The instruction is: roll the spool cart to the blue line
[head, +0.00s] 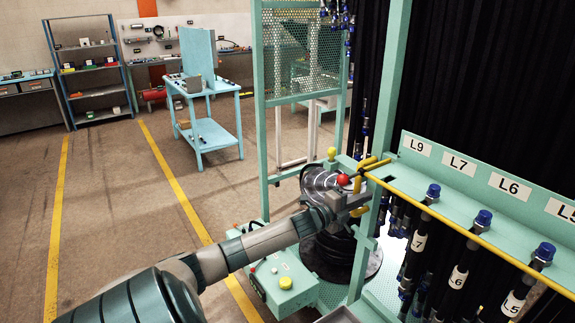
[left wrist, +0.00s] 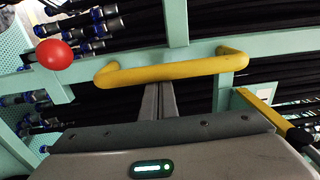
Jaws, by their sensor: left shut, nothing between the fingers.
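A green frame (head: 263,110) stands at the centre of the head view, with a dark spool or coil (head: 340,255) low beside it; I cannot tell which parts make up the spool cart. A yellow handle (head: 376,165) is on green framework, and it crosses the left wrist view (left wrist: 175,71). My left gripper (head: 360,197) is shut and empty, close to this handle; its closed fingers (left wrist: 160,95) point toward the bar. Contact cannot be told. A red ball knob (head: 343,180) is beside the gripper, also in the left wrist view (left wrist: 54,54). No blue line shows. My right gripper is out of view.
A green hose rack (head: 480,185) with labels and hanging black hoses fills the right. A green control box (head: 285,283) is under my left arm. A blue-green trolley (head: 205,130) and grey shelves (head: 90,75) stand behind. Yellow floor lines (head: 175,185) cross open floor at left.

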